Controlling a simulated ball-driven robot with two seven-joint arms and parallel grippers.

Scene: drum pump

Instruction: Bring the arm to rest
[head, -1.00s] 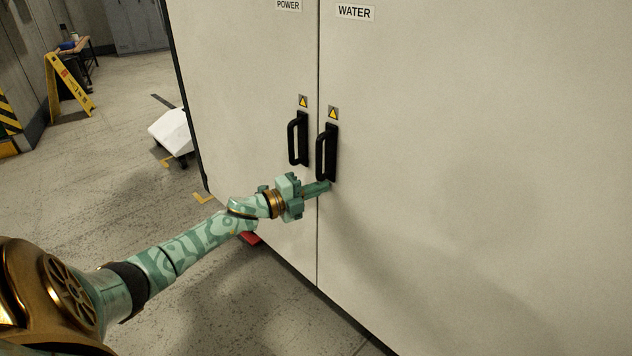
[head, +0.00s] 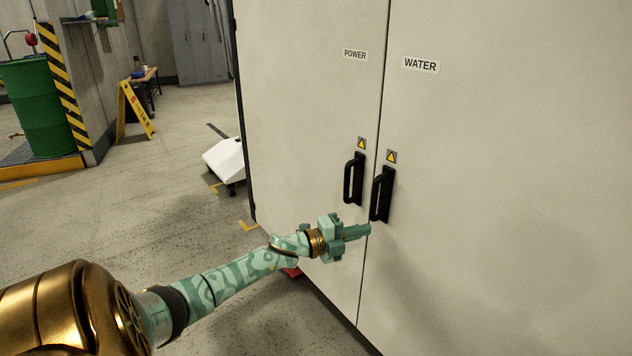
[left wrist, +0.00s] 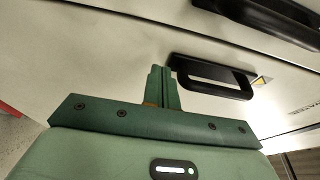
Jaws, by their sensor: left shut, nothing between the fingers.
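My left arm reaches in from the left in the head view. Its green gripper (head: 366,230) is shut and empty, just below the black handle (head: 381,194) of the WATER door. In the left wrist view the shut fingers (left wrist: 162,76) point at the pale cabinet face, with a black handle (left wrist: 212,78) beside them on the right. I cannot tell whether the fingertips touch the door. My right gripper is not in view.
The big pale cabinet (head: 500,200) fills the right side, both doors closed, with a POWER door handle (head: 353,179) at left. A white wedge-shaped object (head: 225,160), a yellow floor sign (head: 136,110) and a green drum (head: 38,108) stand behind at left. Open floor lies between.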

